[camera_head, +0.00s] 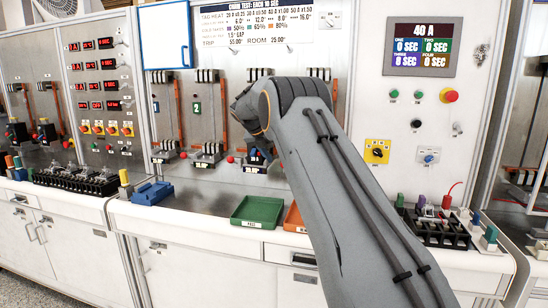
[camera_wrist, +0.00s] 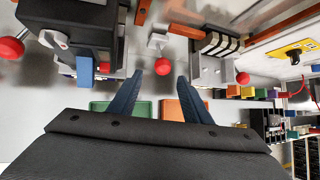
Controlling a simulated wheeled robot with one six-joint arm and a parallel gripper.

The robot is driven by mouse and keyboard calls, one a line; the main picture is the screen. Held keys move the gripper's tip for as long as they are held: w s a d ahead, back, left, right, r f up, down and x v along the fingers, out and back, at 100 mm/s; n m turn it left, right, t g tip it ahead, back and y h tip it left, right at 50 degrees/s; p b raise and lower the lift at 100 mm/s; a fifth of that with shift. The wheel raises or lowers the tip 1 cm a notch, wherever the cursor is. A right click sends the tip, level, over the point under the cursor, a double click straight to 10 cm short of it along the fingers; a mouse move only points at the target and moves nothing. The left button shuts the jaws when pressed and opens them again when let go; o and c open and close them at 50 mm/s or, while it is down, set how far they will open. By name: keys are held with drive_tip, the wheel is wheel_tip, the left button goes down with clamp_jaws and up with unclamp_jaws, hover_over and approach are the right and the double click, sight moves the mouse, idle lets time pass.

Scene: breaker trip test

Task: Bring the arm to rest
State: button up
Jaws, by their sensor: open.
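My gripper (camera_head: 259,158) is in front of the test panel (camera_head: 220,125), at the end of my grey arm, which reaches up from the lower right. Whether a finger touches anything there cannot be told.
A green tray (camera_head: 257,211) and an orange tray (camera_head: 293,218) lie on the white counter. A blue block (camera_head: 152,193) lies left of them; a black rack (camera_head: 435,228) stands at right. A display reading 40 A (camera_head: 423,46) and a red button (camera_head: 448,95) are on the panel.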

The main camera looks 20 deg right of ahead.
drive_tip(key=s+a+f+m+y, duration=0.2)
drive_tip(key=s+a+f+m, duration=0.3)
drive_tip(key=s, duration=1.2)
drive_tip(key=s+a+f+m+g+y, duration=0.1)
drive_tip(key=s+a+f+m, duration=0.5)
drive_tip(key=s+m, duration=0.8)
drive_tip(key=s+a+f+m+g+y, duration=0.1)
drive_tip(key=s+a+f+m+y, duration=0.2)
drive_tip(key=s, duration=1.7)
drive_tip(key=a+f+m, duration=0.2)
drive_tip(key=a+m, duration=0.2)
drive_tip(key=m, duration=0.2)
drive_tip(key=shift+a+f+m+y+b, duration=0.15)
drive_tip(key=shift+a+m+y+b, duration=0.15)
drive_tip(key=shift+a+y, duration=0.1)
